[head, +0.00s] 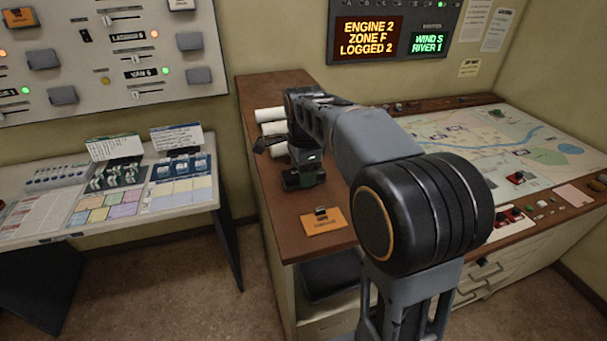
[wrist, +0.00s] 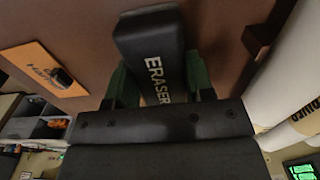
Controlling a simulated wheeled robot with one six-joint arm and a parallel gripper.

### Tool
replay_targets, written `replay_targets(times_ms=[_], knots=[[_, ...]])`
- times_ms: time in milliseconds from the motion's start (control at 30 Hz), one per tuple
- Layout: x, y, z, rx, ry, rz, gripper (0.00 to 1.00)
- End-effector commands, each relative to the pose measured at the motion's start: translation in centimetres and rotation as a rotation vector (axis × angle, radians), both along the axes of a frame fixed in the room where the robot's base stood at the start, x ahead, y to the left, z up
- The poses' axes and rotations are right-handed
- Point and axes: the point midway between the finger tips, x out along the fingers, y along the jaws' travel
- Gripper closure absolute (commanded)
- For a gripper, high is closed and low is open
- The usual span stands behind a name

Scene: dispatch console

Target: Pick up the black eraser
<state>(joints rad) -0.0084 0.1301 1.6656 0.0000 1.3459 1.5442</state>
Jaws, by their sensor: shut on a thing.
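The black eraser (wrist: 150,35), with "ERASER" in pale letters, shows large in the wrist view between the green-padded fingers of my gripper (wrist: 160,88). The fingers are shut on its two sides, and its far end sticks out past them. In the head view my gripper (head: 304,180) points down at the brown desk top, left of my arm. I cannot make out the eraser clearly there, nor tell whether it touches the desk.
White rolls (head: 268,115) lie close behind my gripper. An orange clipped card (head: 323,222) lies near the desk's front edge. A map board (head: 510,140) with small markers covers the right side. A side table (head: 30,215) holding racks and cards stands at left.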

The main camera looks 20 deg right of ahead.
Motion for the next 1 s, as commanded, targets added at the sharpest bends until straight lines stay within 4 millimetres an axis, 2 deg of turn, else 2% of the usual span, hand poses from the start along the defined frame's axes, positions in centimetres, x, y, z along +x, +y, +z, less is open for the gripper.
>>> replay_targets(times_ms=[167,367,667,800,1000], knots=[[0.0,0.0,0.5,0.000,-0.001,0.000,0.76],[0.1,0.0,3.1,0.000,-0.004,0.000,0.76],[-4.4,-2.5,9.0,-0.001,-0.006,-0.003,0.76],[-7.2,-4.0,10.2,-0.001,-0.004,-0.004,0.76],[-10.2,-5.6,11.8,-0.001,-0.003,-0.003,0.76]])
